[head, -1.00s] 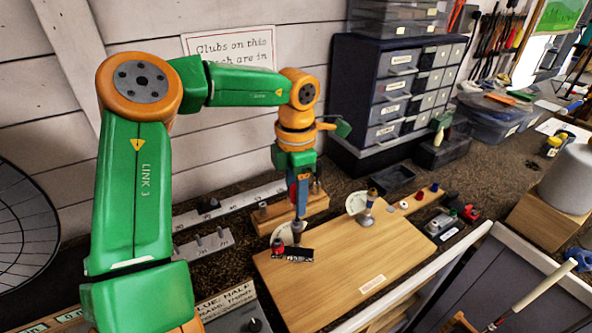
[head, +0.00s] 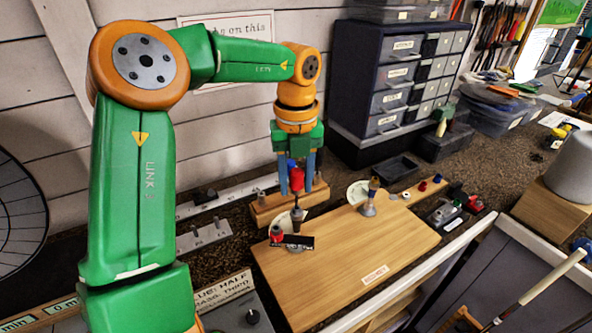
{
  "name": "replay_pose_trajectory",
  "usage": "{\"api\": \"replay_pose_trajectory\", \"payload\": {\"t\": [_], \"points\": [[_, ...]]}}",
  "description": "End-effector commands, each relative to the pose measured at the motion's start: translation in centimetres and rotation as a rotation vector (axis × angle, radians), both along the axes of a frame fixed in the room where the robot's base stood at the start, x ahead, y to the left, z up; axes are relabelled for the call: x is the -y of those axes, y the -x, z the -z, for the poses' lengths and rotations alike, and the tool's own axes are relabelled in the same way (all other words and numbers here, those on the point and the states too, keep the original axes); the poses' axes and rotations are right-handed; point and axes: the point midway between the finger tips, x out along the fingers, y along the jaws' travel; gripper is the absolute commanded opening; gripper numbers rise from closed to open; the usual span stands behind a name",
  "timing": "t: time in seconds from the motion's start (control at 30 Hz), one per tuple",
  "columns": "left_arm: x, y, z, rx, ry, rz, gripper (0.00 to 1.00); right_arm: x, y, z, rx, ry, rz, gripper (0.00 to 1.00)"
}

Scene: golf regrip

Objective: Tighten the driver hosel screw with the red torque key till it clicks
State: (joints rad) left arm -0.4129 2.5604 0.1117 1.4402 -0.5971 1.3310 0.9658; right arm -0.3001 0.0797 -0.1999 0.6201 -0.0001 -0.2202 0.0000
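The red torque key (head: 297,180) stands upright near the back left of the wooden board (head: 350,265). Its dark shaft goes down to a dark upright piece (head: 297,213), beside a small black part with a red end (head: 276,234). That piece looks like the hosel, but the screw is too small to see. My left gripper (head: 297,178) points down, with one blue finger on each side of the key's red handle. The fingers look spread, with gaps beside the handle. My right gripper is not in view.
A wooden block (head: 265,213) stands behind the key. A metal post with a gold and blue top (head: 369,202) stands at the board's back right. A dark drawer cabinet (head: 350,75) and black tray (head: 397,168) are behind.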

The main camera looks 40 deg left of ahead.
Motion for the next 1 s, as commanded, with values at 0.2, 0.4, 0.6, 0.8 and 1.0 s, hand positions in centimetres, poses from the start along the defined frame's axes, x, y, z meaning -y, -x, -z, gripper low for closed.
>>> {"api": "replay_pose_trajectory", "payload": {"t": [0.2,0.4,0.6,0.8,1.0], "points": [[0.0,0.0,0.0,0.000,0.000,0.002,0.00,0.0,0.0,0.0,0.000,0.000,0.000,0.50],[0.0,0.0,-0.2,-0.001,0.002,0.090,0.00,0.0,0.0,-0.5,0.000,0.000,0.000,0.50],[0.0,0.0,0.0,-0.001,0.001,0.339,0.11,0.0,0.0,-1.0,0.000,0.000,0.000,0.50],[0.0,0.0,0.0,0.000,0.000,0.336,0.00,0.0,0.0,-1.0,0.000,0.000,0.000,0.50],[0.0,0.0,-0.9,-0.001,0.000,0.335,0.00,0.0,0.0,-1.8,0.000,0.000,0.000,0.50]]}}
